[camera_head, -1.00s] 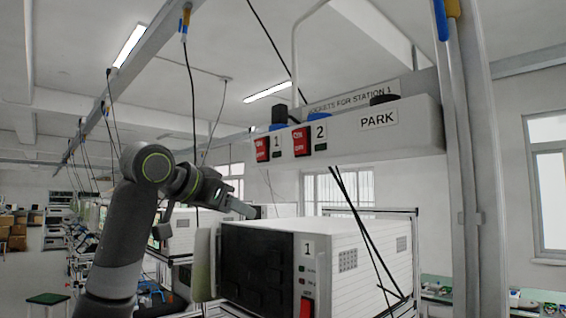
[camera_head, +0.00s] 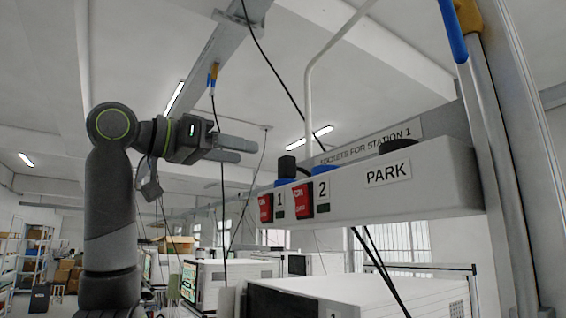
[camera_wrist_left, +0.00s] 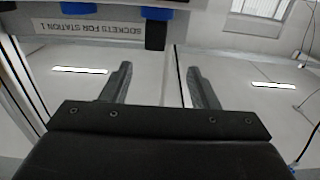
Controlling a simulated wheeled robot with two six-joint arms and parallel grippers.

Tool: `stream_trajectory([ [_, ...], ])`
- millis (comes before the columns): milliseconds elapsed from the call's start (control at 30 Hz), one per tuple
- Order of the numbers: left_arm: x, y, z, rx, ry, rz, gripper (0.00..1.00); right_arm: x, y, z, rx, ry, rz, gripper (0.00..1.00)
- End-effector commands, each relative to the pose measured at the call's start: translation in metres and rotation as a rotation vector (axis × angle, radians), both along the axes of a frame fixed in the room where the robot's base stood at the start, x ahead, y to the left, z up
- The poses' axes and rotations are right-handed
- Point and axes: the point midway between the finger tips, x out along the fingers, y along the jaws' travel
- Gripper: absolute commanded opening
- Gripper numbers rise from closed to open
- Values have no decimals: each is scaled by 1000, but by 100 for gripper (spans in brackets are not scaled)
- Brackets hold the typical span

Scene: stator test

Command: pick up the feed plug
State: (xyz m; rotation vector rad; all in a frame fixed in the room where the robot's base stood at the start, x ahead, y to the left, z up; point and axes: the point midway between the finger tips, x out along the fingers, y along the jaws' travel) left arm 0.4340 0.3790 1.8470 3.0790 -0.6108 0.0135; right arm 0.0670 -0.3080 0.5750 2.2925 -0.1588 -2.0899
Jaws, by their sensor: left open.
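A black plug (camera_head: 287,167) stands in the blue socket (camera_head: 287,183) above number 1 on the white socket box (camera_head: 420,200). I take it to be the feed plug. My left gripper (camera_head: 249,150) is open and empty, to the left of the plug and slightly higher in the head view, apart from it. In the left wrist view, which is upside down, the plug (camera_wrist_left: 155,36) hangs from its blue socket (camera_wrist_left: 157,13), ahead of the gap between the open fingers (camera_wrist_left: 160,80). My right gripper is not in view.
A second blue socket (camera_head: 325,172) is above number 2, and a black round holder (camera_head: 397,146) is above PARK. Red switches (camera_head: 302,198) are on the box front. A white instrument (camera_head: 350,297) stands below. Black cables hang around the arm.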

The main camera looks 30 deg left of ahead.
Motion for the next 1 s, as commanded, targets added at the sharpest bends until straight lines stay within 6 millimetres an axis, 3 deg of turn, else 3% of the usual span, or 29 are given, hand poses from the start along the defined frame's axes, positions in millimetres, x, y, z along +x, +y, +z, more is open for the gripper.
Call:
stream_trajectory([
  [33,13,-6,3,3,6,-2,55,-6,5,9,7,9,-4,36],
  [167,36,-16,3,2,5,-3,55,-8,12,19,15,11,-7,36],
  [467,57,-25,1,2,1,-2,55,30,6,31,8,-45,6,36],
  [800,90,-45,5,2,4,-2,55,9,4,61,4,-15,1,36],
  [1000,99,-49,2,1,1,-1,55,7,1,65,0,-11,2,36],
])
